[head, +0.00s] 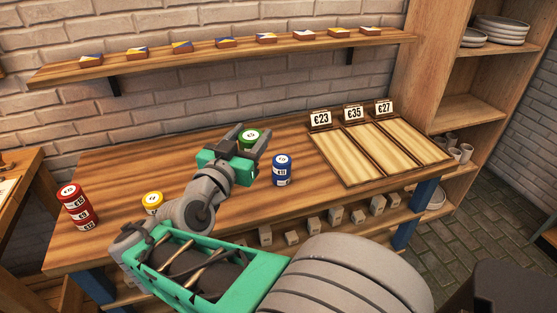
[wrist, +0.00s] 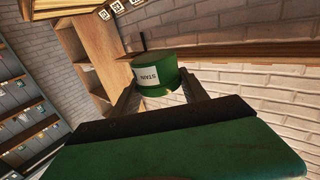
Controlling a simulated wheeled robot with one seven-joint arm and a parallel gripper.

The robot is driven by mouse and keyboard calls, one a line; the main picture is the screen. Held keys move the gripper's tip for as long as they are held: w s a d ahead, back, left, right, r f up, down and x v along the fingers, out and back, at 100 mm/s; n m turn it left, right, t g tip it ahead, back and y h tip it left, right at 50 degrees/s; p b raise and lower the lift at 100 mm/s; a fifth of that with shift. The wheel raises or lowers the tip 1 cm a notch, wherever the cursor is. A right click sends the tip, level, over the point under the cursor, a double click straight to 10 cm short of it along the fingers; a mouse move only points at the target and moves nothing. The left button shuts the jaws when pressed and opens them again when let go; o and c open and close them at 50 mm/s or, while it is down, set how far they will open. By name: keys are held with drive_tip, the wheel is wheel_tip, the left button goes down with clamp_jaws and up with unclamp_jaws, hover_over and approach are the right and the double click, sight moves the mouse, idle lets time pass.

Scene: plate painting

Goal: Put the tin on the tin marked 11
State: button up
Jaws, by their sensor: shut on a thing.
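A green tin (head: 249,137) is held between the fingers of my gripper (head: 248,141), above the table. In the wrist view the green tin (wrist: 170,77) shows a white label reading "STAIN", and my gripper's fingers (wrist: 158,92) are on either side of it. A blue stack of tins (head: 282,170) stands upright on the table, right of my gripper and apart from it; a small label on it seems to read 11. A red stack of tins (head: 76,207) stands at the table's left end. A yellow tin (head: 152,201) is partly hidden behind my arm.
Wooden boards (head: 380,153) with price signs 23, 35 and 27 lie empty on the table's right. A wall shelf (head: 200,55) holds several small painted blocks. Small blocks stand on a lower shelf (head: 330,228). A shelving unit (head: 480,65) with plates stands at the right.

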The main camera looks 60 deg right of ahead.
drive_tip(key=s+d+m+g, duration=0.1)
drive_tip(key=s+g, duration=0.1)
drive_tip(key=s, duration=0.2)
hover_over(282, 159)
wheel_tip(282, 159, down, 10)
drive_tip(key=shift+s, duration=0.1)
wheel_tip(282, 159, down, 3)
drive_tip(key=shift+r+b, duration=0.15)
drive_tip(key=shift+b, duration=0.45)
drive_tip(key=shift+f+b, duration=0.25)
drive_tip(key=shift+b, duration=0.05)
drive_tip(key=o, duration=1.5)
drive_tip(key=shift+r, duration=0.1)
